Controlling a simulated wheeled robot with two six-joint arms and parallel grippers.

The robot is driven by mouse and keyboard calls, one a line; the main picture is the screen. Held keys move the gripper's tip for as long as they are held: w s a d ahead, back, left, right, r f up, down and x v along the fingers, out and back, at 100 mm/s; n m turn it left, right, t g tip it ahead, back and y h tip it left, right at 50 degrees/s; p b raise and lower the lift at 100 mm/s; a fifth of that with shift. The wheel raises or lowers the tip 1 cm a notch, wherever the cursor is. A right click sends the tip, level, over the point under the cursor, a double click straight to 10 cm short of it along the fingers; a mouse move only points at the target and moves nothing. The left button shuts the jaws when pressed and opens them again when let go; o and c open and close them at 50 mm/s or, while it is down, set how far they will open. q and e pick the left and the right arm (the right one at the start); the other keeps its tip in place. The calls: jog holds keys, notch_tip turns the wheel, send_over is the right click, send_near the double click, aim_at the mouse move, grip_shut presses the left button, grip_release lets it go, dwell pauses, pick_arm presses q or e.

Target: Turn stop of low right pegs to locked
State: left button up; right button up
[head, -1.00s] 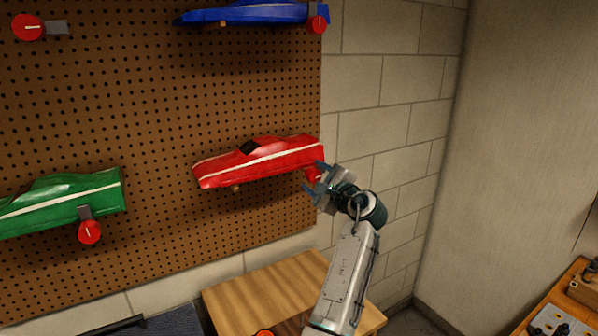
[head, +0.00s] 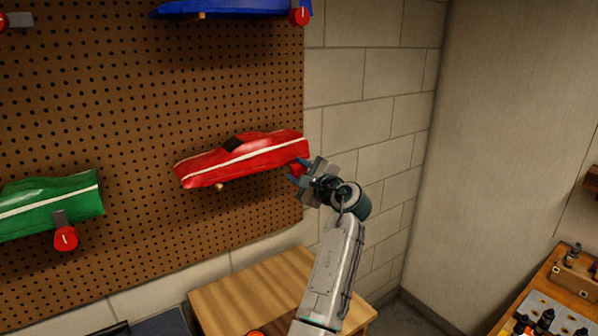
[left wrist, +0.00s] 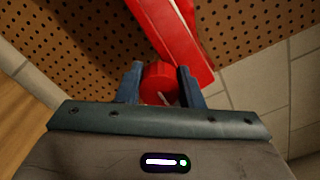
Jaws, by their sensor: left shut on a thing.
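The red car body with a white stripe (head: 240,158) hangs on the pegboard at the low right. It also shows in the left wrist view (left wrist: 170,35). The round red stop knob (left wrist: 160,82) under its right end sits between the two blue fingers of my left gripper (left wrist: 160,88), which is shut on it. A pale mark shows on the knob face. In the head view my left gripper (head: 299,173) covers most of the knob. A wooden peg (head: 219,186) sticks out below the car. My right gripper is not in view.
A green car (head: 50,203) with a red stop knob (head: 66,238) hangs at the left. A blue car (head: 225,8) with a knob (head: 299,16) hangs above. A wooden table (head: 250,291) stands below. Bare brick wall (head: 350,130) lies right of the board.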

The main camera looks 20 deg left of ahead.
pick_arm(q)
jog(key=shift+a+r, duration=0.1)
jog(key=shift+n+b, duration=0.7)
jog(key=shift+b, duration=0.25)
jog(key=n+b, duration=1)
jog(key=b, duration=0.2)
jog(key=shift+a, duration=0.1)
jog(key=n+b, duration=0.2)
jog(key=shift+n, duration=0.4)
jog(key=n+b, duration=0.2)
jog(key=shift+w+n, duration=0.1)
jog(key=shift+n, duration=0.3)
jog(key=shift+n+b, duration=0.4)
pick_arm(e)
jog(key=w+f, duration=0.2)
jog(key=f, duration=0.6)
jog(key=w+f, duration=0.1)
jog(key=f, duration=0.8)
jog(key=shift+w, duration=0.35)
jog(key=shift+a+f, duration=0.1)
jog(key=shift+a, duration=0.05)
